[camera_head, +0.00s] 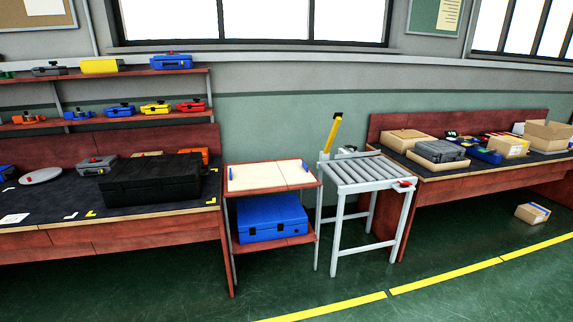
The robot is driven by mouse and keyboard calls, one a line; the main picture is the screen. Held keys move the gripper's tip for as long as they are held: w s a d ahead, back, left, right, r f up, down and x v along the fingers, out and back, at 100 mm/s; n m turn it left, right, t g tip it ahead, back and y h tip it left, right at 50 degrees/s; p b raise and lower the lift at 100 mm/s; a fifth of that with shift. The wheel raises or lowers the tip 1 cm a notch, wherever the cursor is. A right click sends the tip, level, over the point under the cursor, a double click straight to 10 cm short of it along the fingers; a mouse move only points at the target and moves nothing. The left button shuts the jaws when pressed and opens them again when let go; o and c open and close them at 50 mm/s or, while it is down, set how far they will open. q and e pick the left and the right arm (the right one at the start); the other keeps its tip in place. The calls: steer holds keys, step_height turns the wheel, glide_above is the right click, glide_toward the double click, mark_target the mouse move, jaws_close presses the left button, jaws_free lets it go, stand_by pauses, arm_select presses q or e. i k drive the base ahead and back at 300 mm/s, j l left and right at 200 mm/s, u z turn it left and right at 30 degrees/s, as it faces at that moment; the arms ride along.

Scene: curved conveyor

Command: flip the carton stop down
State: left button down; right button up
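A short roller conveyor (369,172) on a light grey frame stands between a small cart and the right bench. At its back left corner a yellow bar (333,132) with a dark top end sticks up, leaning slightly right. This looks like the carton stop, in a raised position. A small red part (404,184) sits at the conveyor's right front corner. The rollers carry no carton. Neither of my grippers is in view.
A cart (270,176) with a blue case (271,218) on its lower shelf stands left of the conveyor. The left bench holds a large black case (151,180). The right bench holds several cartons and cases. A small carton (532,213) lies on the floor. The foreground floor is clear.

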mark_target(338, 116)
steer(key=i+z, duration=0.15)
steer(key=i, duration=0.35)
steer(key=i+j+z, duration=0.1)
steer(key=i, duration=0.4)
steer(key=i+j+z, duration=0.15)
steer(key=i, duration=0.35)
steer(key=i+j+z, duration=0.1)
steer(key=i+j, duration=0.15)
steer(key=i, duration=0.2)
steer(key=i+j+z, duration=0.25)
steer(key=i+z, duration=0.15)
steer(key=i+j+z, duration=0.4)
steer(key=i, duration=0.05)
